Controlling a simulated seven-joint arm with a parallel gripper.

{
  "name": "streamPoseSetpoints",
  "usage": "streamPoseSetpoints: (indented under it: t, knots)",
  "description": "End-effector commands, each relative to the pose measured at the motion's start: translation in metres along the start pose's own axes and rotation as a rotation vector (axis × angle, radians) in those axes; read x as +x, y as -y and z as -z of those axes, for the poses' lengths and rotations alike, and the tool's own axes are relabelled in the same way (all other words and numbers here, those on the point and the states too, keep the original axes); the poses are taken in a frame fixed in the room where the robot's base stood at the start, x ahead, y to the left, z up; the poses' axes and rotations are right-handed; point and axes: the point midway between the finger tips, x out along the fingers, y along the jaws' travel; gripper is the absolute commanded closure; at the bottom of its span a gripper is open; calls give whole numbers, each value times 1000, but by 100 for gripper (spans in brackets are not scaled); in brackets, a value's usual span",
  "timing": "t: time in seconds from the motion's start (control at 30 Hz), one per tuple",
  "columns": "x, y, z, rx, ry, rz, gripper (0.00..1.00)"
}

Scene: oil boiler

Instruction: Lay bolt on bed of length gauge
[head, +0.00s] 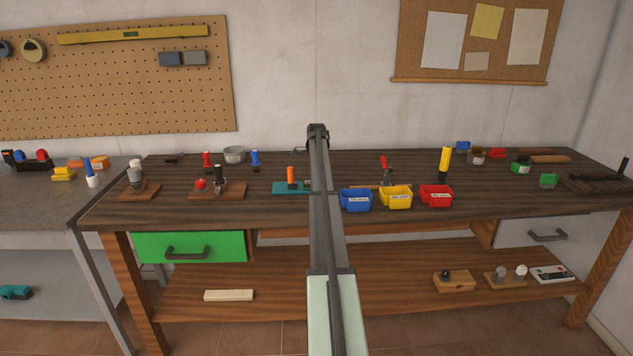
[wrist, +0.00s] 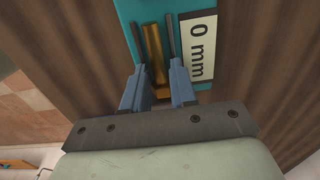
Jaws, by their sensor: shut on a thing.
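The length gauge is a teal bed (wrist: 205,12) with a white "0 mm" label (wrist: 198,48) in the wrist view. In the head view its teal base (head: 284,188) lies on the wooden bench, partly hidden by my arm. A brass-coloured bolt (wrist: 152,48) lies lengthwise between the fingers of my gripper (wrist: 154,38), with an orange-gold end (wrist: 160,92) nearer the palm. My gripper is shut on the bolt, over the gauge beside the label. I cannot tell whether the bolt touches the bed. My gripper is hidden in the head view.
An orange upright piece (head: 291,175) stands at the gauge. Blue (head: 356,200), yellow (head: 396,197) and red (head: 435,196) bins stand close on the right. A wooden stand with a red knob (head: 200,184) is on the left. Bare bench lies between.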

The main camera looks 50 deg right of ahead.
Motion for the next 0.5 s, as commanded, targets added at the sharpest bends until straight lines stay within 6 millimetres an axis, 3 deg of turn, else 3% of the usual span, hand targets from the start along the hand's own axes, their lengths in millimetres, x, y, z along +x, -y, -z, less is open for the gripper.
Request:
streamPoseSetpoints:
  t: [0.07, 0.1, 0.37, 0.5]
  knots:
    - [12, -3, 0, 0, 0, -12, 100]
    - [13, -3, 0, 0, 0, -13, 72]
    - [14, -5, 0, 0, 0, -16, 48]
    - [14, -7, 0, 0, 0, -19, 48]
